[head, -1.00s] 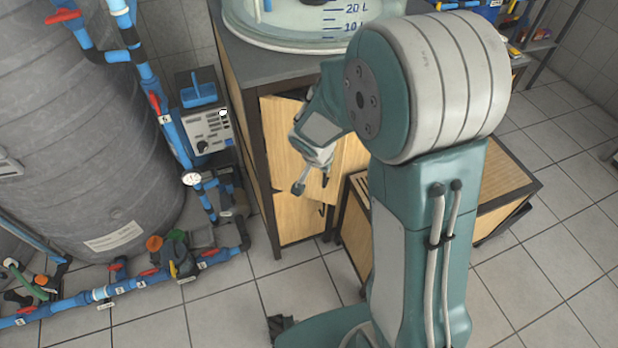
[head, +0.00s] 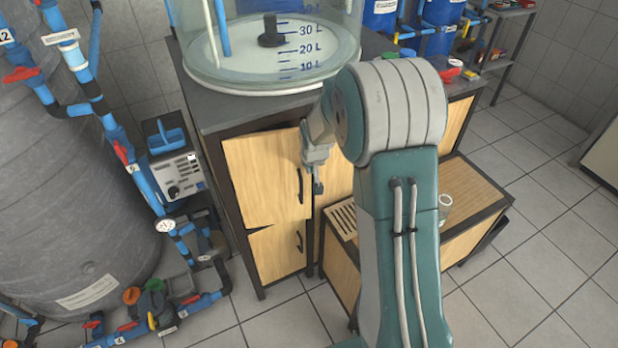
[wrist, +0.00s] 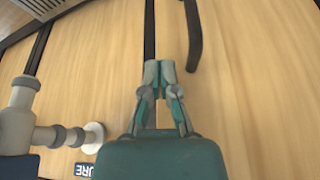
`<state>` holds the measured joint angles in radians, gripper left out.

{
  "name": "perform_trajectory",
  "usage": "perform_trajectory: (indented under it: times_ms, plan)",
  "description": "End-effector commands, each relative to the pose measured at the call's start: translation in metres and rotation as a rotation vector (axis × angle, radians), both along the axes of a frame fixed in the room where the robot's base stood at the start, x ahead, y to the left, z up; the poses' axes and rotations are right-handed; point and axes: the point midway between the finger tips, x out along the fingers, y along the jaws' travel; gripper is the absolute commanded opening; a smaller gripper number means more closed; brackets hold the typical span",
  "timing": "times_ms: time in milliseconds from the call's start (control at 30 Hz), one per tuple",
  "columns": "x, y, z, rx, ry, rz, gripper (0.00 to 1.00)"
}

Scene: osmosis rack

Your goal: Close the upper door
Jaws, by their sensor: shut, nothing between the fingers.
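The upper door (head: 262,180) is a light wood panel on the dark-framed cabinet under the glass tank. It sits almost flush with the frame; a thin dark gap shows along its top, so I cannot tell if it is fully closed. Its black handle (head: 300,186) is near its right edge and shows in the wrist view (wrist: 193,35). My gripper (head: 318,188) is shut and empty, just right of the handle. In the wrist view my gripper's fingertips (wrist: 158,68) point at the dark strip between two wood panels, beside the handle. Contact is unclear.
The lower door (head: 276,252) is below and looks closed. A low wooden bench (head: 340,268) stands to the right. A grey device (head: 175,170) and blue pipes (head: 100,100) are at left. The tank (head: 270,60) stands on top. Tiled floor is free in front.

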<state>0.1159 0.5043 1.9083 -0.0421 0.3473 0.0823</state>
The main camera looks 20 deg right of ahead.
Motion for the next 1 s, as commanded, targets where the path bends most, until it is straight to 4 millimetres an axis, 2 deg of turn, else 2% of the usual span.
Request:
perform_trajectory:
  times_ms: [400,1000]
  plan:
    - [0.032,-0.004,0.000,-0.002,0.000,0.156,0.00]
    - [0.039,-0.004,0.000,-0.002,0.001,0.194,0.00]
